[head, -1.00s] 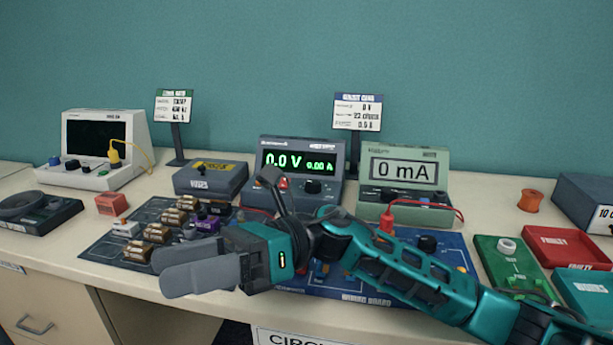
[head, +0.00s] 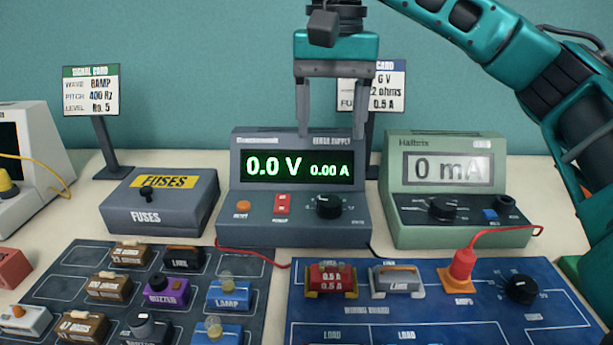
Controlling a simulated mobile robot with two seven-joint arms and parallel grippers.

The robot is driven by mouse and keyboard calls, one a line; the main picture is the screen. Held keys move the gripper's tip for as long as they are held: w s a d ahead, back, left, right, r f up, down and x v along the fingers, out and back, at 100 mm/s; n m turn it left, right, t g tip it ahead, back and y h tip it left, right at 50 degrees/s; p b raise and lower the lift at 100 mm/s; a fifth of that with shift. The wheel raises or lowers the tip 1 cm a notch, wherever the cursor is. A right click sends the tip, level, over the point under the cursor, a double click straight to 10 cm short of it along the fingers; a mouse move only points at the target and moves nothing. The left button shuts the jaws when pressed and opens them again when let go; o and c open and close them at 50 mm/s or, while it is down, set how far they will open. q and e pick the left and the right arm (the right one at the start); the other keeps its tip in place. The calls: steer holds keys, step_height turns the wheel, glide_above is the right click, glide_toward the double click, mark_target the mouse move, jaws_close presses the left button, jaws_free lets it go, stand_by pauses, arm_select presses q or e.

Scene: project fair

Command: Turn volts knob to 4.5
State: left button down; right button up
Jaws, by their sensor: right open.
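The power supply (head: 238,218) stands in the middle of the table in the head view, and its green display reads 0.0 V and 0.00 A. Its black volts knob (head: 329,206) is on the lower right of the front panel, with a pale pointer mark and small scale marks that are too blurred to read. My right gripper (head: 332,132) points down with its two grey fingers apart and empty. It hangs above and in front of the supply's top, over the display's upper edge, apart from the knob. My left gripper is out of view.
A green meter (head: 465,236) reading 0 mA stands right of the supply, with a red plug (head: 462,264) and wire before it. A fuses box (head: 160,203) stands left. The blue wiring board (head: 440,315) and a parts mat (head: 75,262) lie in front. Card stands rise behind.

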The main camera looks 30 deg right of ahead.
mark_target(330, 200)
steer(key=f+b, duration=0.1)
steer(key=f, duration=0.2)
steer(key=f+b, duration=0.1)
steer(key=f, duration=0.3)
steer(key=f+b, duration=0.1)
steer(key=f, duration=0.3)
steer(key=shift+d+f, duration=0.15)
steer(key=shift+d, duration=0.1)
steer(key=shift+f, duration=0.6)
steer(key=shift+c, duration=0.3)
steer(key=c, duration=1)
